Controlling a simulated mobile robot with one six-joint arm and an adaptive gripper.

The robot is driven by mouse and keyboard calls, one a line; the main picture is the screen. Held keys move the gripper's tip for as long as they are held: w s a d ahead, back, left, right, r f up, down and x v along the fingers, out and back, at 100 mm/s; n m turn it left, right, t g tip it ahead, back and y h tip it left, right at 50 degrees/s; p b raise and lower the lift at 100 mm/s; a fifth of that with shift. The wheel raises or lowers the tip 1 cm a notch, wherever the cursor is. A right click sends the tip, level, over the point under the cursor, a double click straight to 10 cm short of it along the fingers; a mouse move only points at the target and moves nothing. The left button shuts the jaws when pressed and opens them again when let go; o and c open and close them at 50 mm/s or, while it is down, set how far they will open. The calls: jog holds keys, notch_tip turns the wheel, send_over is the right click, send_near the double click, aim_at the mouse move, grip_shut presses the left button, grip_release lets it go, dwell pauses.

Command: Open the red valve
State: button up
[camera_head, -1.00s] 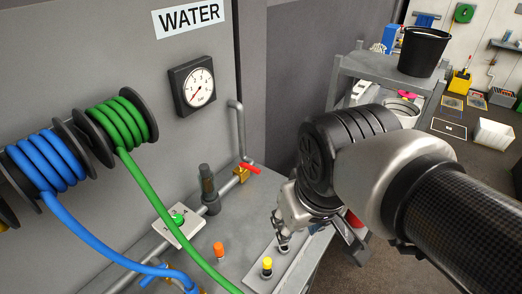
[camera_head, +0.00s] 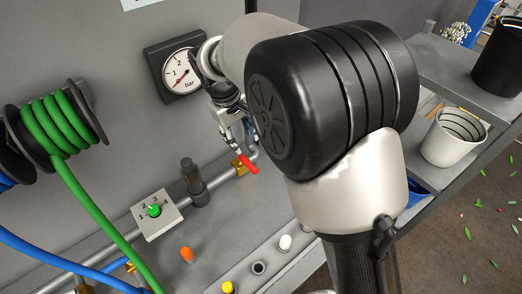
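The red valve (camera_head: 249,165) is a small red lever on a brass fitting (camera_head: 239,168) on the grey pipe along the wall. My gripper (camera_head: 232,146) hangs just above and slightly left of the red lever, pointing down. Its fingers look close to the lever, but I cannot tell whether they touch it. The fingers are small and partly overlapped by my arm, so their opening is unclear. The pressure gauge (camera_head: 180,73) on the wall is partly behind my wrist.
A green-knobbed selector (camera_head: 154,211) sits left of the valve, beside a dark cylinder (camera_head: 192,176) on the pipe. Orange (camera_head: 187,254), yellow (camera_head: 228,287) and white (camera_head: 285,242) buttons stand in front. A green hose (camera_head: 92,213) hangs at left. A shelf (camera_head: 455,75) with buckets is at right.

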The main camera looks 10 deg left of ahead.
aim_at(253, 168)
jog(key=f+b, duration=0.1)
jog(key=f, duration=0.4)
jog(key=w+d+f+b, duration=0.1)
jog(key=f, duration=0.5)
jog(key=w+d+f+b, duration=0.1)
jog(key=f, duration=0.4)
jog(key=shift+w+f+b, duration=0.15)
jog(key=shift+f+b, duration=0.05)
jog(key=shift+b, duration=0.1)
jog(key=shift+c, duration=0.6)
grip_shut()
